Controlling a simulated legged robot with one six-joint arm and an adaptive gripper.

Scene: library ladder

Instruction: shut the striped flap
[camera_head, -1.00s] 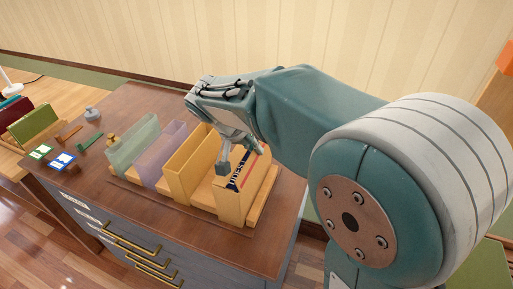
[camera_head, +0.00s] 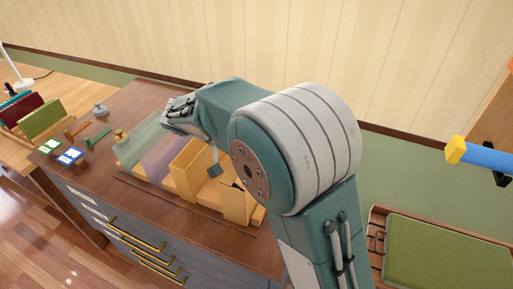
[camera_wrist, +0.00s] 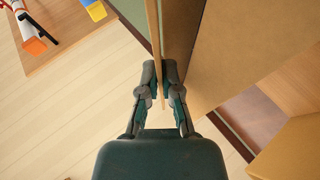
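A row of upright holders stands on the dark cabinet top (camera_head: 135,100): a green one (camera_head: 140,138), a purple one (camera_head: 163,152) and yellow wooden ones (camera_head: 188,168). The rightmost wooden piece (camera_head: 236,205) is partly behind my arm. Only a dark sliver of its patterned top shows, so I cannot make out the striped flap. My gripper's fingertip (camera_head: 214,170) hangs among the wooden pieces. In the wrist view my gripper (camera_wrist: 160,78) has its fingertips close together on either side of a thin wooden panel (camera_wrist: 155,30). Whether they pinch it is unclear.
Small cards (camera_head: 70,157), a green tool (camera_head: 97,138) and a grey weight (camera_head: 100,109) lie on the cabinet's left. A tray with a green panel (camera_head: 445,255) is at lower right. A blue bar with a yellow end (camera_head: 480,155) juts in at right.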

